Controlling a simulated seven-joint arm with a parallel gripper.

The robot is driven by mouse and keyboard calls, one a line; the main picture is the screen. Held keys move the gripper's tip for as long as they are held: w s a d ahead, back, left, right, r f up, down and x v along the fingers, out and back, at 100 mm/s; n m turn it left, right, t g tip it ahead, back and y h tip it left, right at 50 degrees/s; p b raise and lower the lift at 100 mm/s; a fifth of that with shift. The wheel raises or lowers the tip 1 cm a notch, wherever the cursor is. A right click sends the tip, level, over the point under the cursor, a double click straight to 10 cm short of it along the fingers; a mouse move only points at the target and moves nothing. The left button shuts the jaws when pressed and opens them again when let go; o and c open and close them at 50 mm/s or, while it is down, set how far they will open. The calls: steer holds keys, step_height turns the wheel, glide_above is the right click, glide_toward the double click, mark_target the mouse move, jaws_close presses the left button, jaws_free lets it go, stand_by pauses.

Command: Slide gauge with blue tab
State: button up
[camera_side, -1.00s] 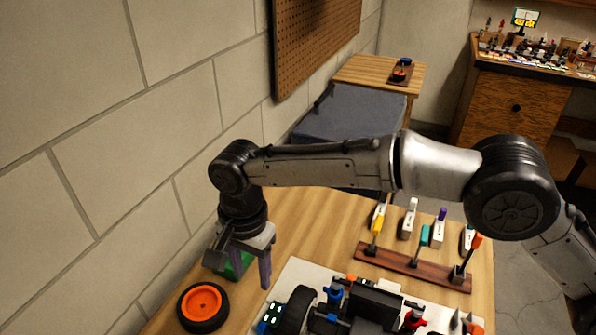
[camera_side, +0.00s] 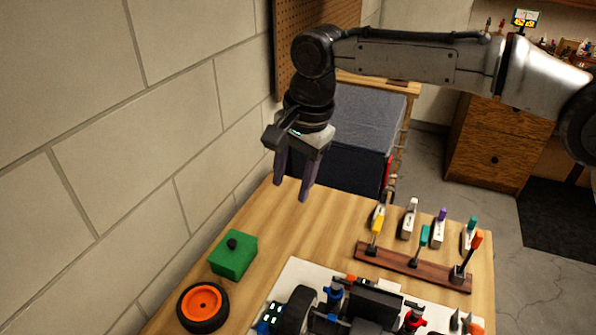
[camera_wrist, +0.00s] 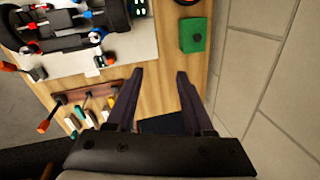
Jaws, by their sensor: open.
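My gripper (camera_side: 293,187) is open and empty, fingers pointing down above the back left part of the table. In the wrist view its fingers (camera_wrist: 160,73) are spread with nothing between them. A small dark panel (camera_side: 269,318) with pale lit squares and a blue part sits at the car's left, near the lower edge of the side view. It may be the gauge with the blue tab, but I cannot tell. It also seems to show in the wrist view (camera_wrist: 121,74). The partly cropped racecar (camera_side: 372,306) stands on a white board (camera_side: 296,271).
A green box (camera_side: 233,258) with a black knob and an orange-rimmed wheel (camera_side: 203,306) lie at the left. A wooden rack (camera_side: 416,266) of colored-handled tools and several white pieces with colored tops (camera_side: 438,232) stand at the right. The wall borders the left side.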

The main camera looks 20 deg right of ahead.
steer(key=shift+d+r, duration=0.5)
steer(key=shift+r, duration=0.1)
steer(key=n+g+h, duration=0.1)
steer(key=n+g, duration=0.1)
glide_toward(260, 329)
step_height(260, 329, down, 11)
steer(key=shift+s+r, duration=0.15)
steer(key=shift+r, duration=0.05)
steer(key=shift+a, duration=0.1)
jaws_close()
steer(key=shift+r, duration=0.1)
stand_by(0.9)
